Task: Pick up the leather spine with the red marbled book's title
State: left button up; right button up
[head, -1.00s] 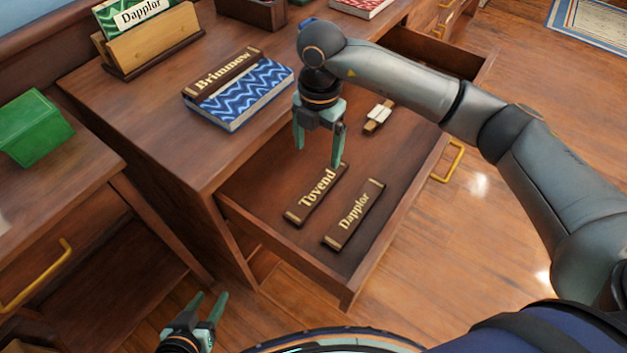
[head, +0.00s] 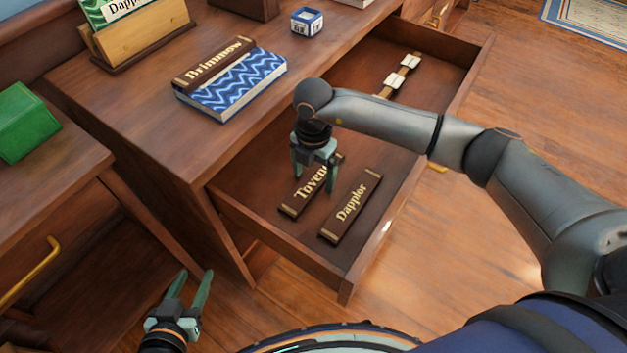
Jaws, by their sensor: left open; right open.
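Two dark leather spines lie in the open drawer: one lettered "Tovend" (head: 299,199), partly hidden by my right gripper, and one lettered "Dapplor" (head: 351,206) to its right. My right gripper (head: 314,182) is open, pointing down over the upper part of the "Tovend" spine, with one finger on each side of it in the picture. I cannot tell whether it touches. My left gripper (head: 194,279) is open and empty at the lower left, clear of the desk. The red marbled book is almost wholly cut off by the top edge; its title cannot be read.
Banded strips (head: 393,81) lie farther back in the drawer (head: 345,285).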

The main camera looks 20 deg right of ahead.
jog(key=shift+f, duration=0.1)
jog(key=c, duration=1.4)
